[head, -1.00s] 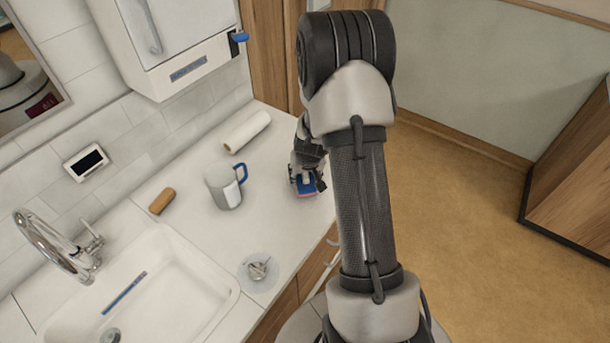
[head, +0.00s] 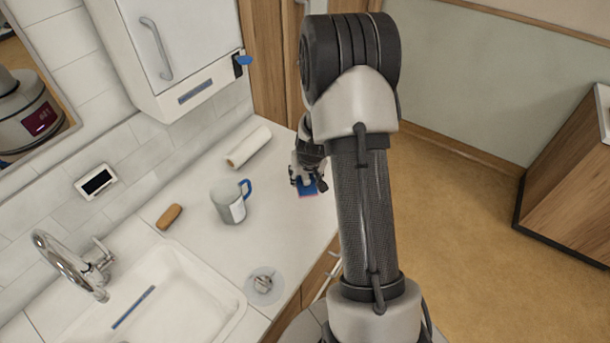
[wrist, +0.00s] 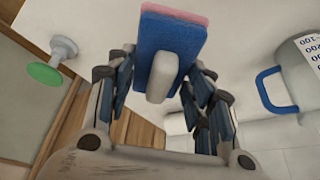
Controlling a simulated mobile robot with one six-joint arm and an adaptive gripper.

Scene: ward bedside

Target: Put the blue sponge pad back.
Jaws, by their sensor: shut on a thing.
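The blue sponge pad (head: 309,191) is in my gripper (head: 307,180), at the right edge of the counter in the head view. In the wrist view the pad (wrist: 171,40) is a blue block with a pink layer along its far edge and a white grip piece on its near face. My gripper's fingers (wrist: 160,82) are on both sides of that white piece, shut on it. I cannot tell whether the pad touches the counter. My arm hides part of the area to its right.
A brown block (head: 169,216), the sink (head: 185,335) and a small round dish (head: 277,291) are on the counter. A green-topped knob (wrist: 46,74) shows in the wrist view.

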